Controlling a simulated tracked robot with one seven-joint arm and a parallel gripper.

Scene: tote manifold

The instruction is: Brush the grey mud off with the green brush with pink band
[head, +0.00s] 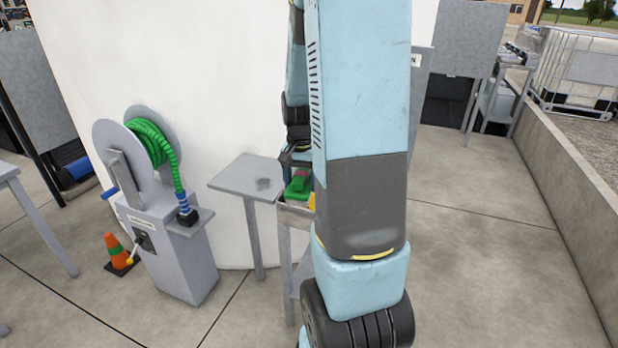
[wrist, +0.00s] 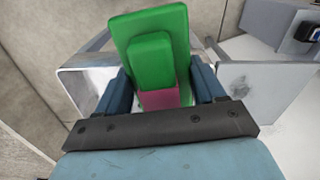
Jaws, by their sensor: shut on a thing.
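The green brush (head: 299,184) is between the fingers of my gripper (wrist: 162,80). In the wrist view the green brush (wrist: 150,35) shows its pink band (wrist: 160,98) low between the two blue fingers, which are shut on it. The brush is at the small grey tray stand (head: 296,210); I cannot tell whether it touches the tray. The grey mud (head: 264,183) is a dark smudge on a grey plate (head: 235,176) left of the brush. The mud also shows in the wrist view (wrist: 239,86), to the right. My arm hides part of the stand.
A hose reel with green hose (head: 150,140) stands on a grey cabinet (head: 175,250) at left, beside an orange cone (head: 117,250). A white tank wall (head: 230,90) rises behind the plate. A low concrete wall (head: 580,170) bounds the right. The floor at right is clear.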

